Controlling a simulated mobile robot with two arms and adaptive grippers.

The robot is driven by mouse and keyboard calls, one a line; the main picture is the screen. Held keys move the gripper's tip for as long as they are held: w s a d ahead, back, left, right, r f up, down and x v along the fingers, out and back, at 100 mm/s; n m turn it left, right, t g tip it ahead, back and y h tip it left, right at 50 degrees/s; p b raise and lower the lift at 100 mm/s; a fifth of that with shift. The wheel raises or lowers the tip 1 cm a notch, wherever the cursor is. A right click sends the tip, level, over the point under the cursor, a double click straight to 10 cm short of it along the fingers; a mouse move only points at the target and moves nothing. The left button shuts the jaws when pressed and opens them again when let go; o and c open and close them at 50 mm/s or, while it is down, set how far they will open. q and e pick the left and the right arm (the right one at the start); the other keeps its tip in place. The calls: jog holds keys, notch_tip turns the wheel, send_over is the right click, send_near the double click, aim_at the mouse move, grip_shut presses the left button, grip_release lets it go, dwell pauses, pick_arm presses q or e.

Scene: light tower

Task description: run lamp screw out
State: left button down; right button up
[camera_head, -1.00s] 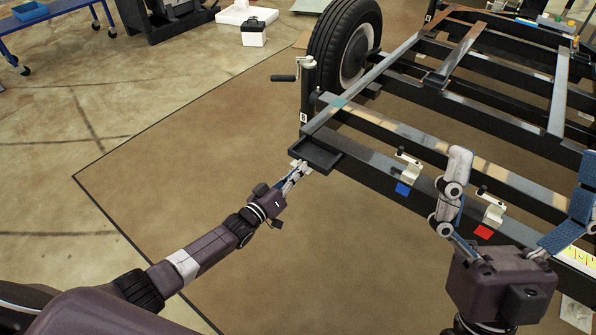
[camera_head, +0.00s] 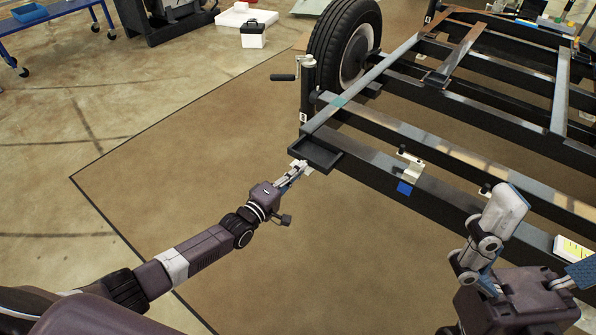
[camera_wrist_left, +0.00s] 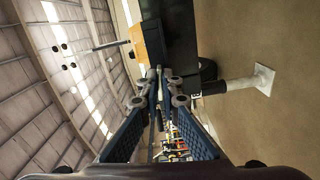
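My left gripper (camera_head: 297,172) reaches the black corner bracket (camera_head: 315,153) at the near left end of the trailer frame. In the left wrist view its fingertips (camera_wrist_left: 160,80) are close together, with a thin pale rod, apparently the lamp screw (camera_wrist_left: 158,115), between them. An amber lamp block (camera_wrist_left: 150,38) is just beyond the tips, against a dark bracket. The tips hide where screw and lamp meet. My right gripper (camera_head: 540,245) is at the lower right in front of the frame, fingers apart, nothing seen between them.
The black trailer frame (camera_head: 450,165) fills the right side, with a wheel (camera_head: 335,45) and a crank jack (camera_head: 305,75) behind the bracket.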

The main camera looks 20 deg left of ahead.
pick_arm(q)
jog(key=shift+w+d+r+n, duration=0.15)
jog(key=shift+w+r+n, duration=0.1)
jog(key=shift+r+n, duration=0.15)
jog(key=c, duration=2.3)
grip_release()
jog(key=shift+o, duration=0.7)
jog(key=shift+w+d+f, duration=0.15)
jog(key=shift+f, duration=0.05)
jog(key=v, duration=1.2)
jog(key=shift+f, duration=0.1)
